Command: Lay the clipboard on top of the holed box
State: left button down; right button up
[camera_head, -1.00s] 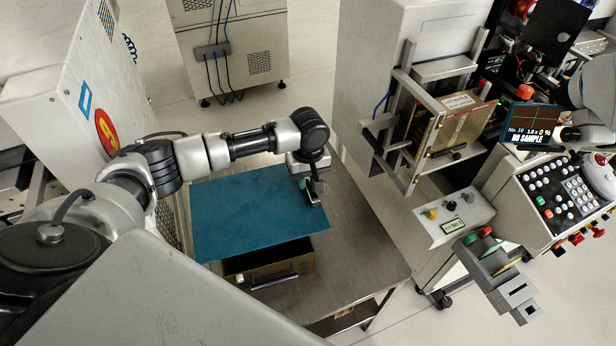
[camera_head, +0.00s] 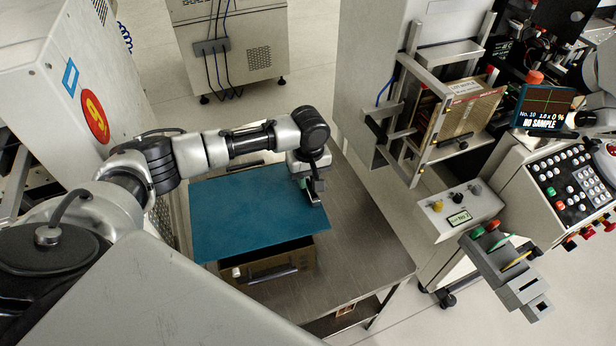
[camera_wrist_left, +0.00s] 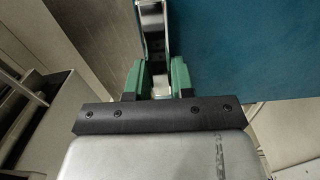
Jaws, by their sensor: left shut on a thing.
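The clipboard (camera_head: 250,213) is a flat teal board, roughly level over the table. My left gripper (camera_head: 313,190) is shut on its right edge. In the left wrist view, the green fingers (camera_wrist_left: 158,80) close around a metal piece at the edge of the board (camera_wrist_left: 235,50). The holed box (camera_head: 285,272) is brown with a dark handle on its front. It stands on the table under the clipboard, which hides most of it, including its top. I cannot tell whether the board touches the box.
The grey metal table (camera_head: 365,245) has free room right of the box. A machine with a framed holder (camera_head: 455,120) and a button console (camera_head: 560,190) stands at the right. A cabinet (camera_head: 230,45) stands behind, and another with a red sign (camera_head: 95,118) at the left.

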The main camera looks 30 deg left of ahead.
pick_arm(q)
jog(key=shift+f, duration=0.45)
jog(key=c, duration=0.9)
grip_release()
jog(key=shift+f, duration=0.1)
notch_tip(320, 180, up, 11)
jog(key=shift+f, duration=0.1)
jog(key=shift+d, duration=0.1)
